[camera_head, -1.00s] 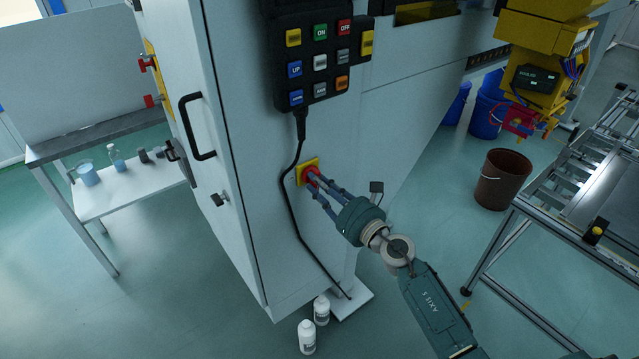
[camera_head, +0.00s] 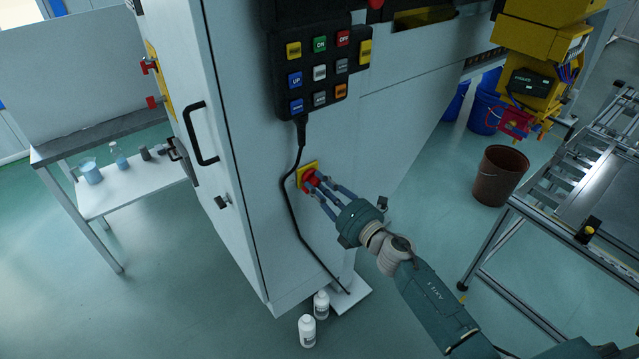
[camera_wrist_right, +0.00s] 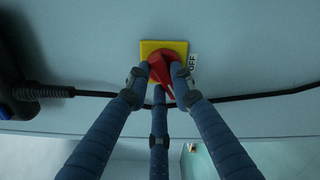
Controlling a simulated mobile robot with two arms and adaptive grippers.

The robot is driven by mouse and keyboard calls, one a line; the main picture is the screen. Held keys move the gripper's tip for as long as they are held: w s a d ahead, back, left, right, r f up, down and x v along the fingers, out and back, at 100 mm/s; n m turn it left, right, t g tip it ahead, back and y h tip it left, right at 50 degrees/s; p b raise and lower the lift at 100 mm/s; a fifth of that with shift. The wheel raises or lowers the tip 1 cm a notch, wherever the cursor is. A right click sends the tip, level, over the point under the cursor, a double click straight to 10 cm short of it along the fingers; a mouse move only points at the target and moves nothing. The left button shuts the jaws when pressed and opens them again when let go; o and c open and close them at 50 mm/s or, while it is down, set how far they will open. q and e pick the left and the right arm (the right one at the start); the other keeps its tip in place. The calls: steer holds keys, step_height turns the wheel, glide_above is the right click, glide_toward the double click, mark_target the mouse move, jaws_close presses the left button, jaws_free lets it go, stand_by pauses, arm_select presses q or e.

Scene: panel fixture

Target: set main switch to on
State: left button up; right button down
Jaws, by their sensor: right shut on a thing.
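The main switch is a red rotary knob (camera_head: 308,180) on a yellow square plate (camera_head: 301,171), low on the side of the grey cabinet. In the right wrist view the knob (camera_wrist_right: 161,68) sits tilted on its plate (camera_wrist_right: 148,46), with an OFF label (camera_wrist_right: 193,62) at the plate's right edge. My right gripper (camera_head: 316,184) is shut on the knob, its three blue fingers around it; the fingertips (camera_wrist_right: 163,76) cover part of the knob. My left gripper is not in view.
A black cable (camera_head: 295,210) runs down the cabinet beside the switch from a button pendant (camera_head: 318,72). A cabinet door handle (camera_head: 196,135) is to the left. Two white bottles (camera_head: 307,330) stand on the floor. A brown bucket (camera_head: 500,176) stands right, with open floor around it.

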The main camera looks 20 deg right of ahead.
steer(key=m+p, duration=0.1)
steer(key=m, duration=0.5)
steer(key=shift+d, duration=0.15)
stand_by(0.6)
steer(key=c, duration=1.5)
jaws_free()
steer(key=v, duration=1.2)
